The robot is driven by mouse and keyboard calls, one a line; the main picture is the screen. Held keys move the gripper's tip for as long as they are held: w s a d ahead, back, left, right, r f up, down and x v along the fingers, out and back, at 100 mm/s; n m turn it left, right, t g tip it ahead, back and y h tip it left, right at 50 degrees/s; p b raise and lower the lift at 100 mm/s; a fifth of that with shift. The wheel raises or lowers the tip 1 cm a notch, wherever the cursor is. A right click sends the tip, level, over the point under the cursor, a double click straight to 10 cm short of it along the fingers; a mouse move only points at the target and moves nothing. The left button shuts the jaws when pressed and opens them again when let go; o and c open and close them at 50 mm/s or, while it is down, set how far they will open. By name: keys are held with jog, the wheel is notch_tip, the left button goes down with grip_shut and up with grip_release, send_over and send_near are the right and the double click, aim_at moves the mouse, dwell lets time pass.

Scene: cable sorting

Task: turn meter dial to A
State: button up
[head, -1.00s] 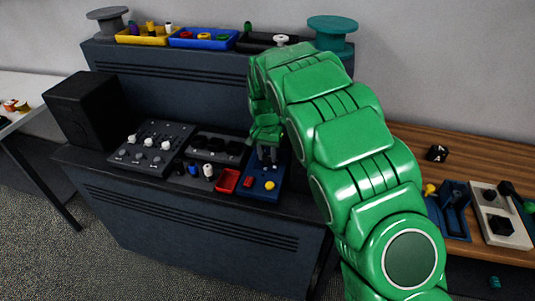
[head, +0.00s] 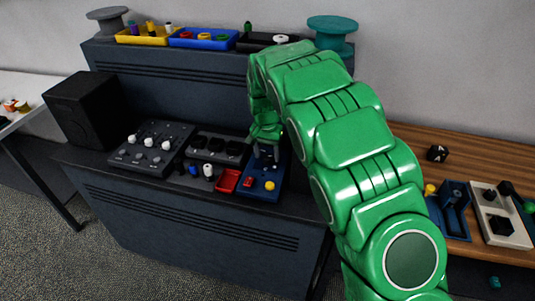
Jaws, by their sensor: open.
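My green arm reaches from the lower right over the dark console, and my gripper (head: 266,158) points down over the blue panel (head: 262,192) at the console's right end. The gripper is open, its small fingers just above or at the far part of that panel. Whether they touch anything there cannot be told. A red knob (head: 248,182) and a yellow knob (head: 269,185) show on the panel's near part. The meter dial and its A mark cannot be made out; the far part of the panel is hidden behind the gripper.
Left of the panel are a red tray (head: 227,181), several small pegs, a grey panel with white knobs (head: 150,150) and a black speaker box (head: 92,112). Yellow (head: 141,40) and blue bins stand on the upper shelf. A wooden table (head: 410,150) stands right.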

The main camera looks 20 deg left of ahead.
aim_at(267, 156)
jog(key=shift+a+r, duration=0.15)
jog(key=shift+r, duration=3.4)
jog(key=shift+r, duration=0.15)
notch_tip(267, 156, up, 12)
jog(key=d+m+t+y, duration=0.1)
jog(key=d+m+t, duration=0.1)
jog(key=d+t, duration=0.15)
jog(key=shift+g, duration=0.25)
jog(key=s+d, duration=0.1)
jog(key=d, duration=0.2)
jog(key=s+d+r, duration=0.1)
jog(key=s+d, duration=0.1)
jog(key=d, duration=0.1)
jog(key=s+d+r, duration=0.1)
jog(key=d, duration=0.3)
jog(key=shift+s, duration=0.25)
jog(key=s+d+f+g, duration=0.1)
jog(key=s+d+g, duration=0.1)
jog(key=s+d, duration=1.1)
jog(key=s+d+f+n+g, duration=0.1)
jog(key=s+d, duration=0.2)
jog(key=s, duration=1)
jog(key=s+d+f+n+g, duration=0.1)
jog(key=s+d, duration=0.3)
jog(key=s, duration=0.9)
jog(key=shift+d+f+n+g+h, duration=0.3)
jog(key=shift+f+n+g, duration=0.1)
jog(key=shift+f, duration=0.4)
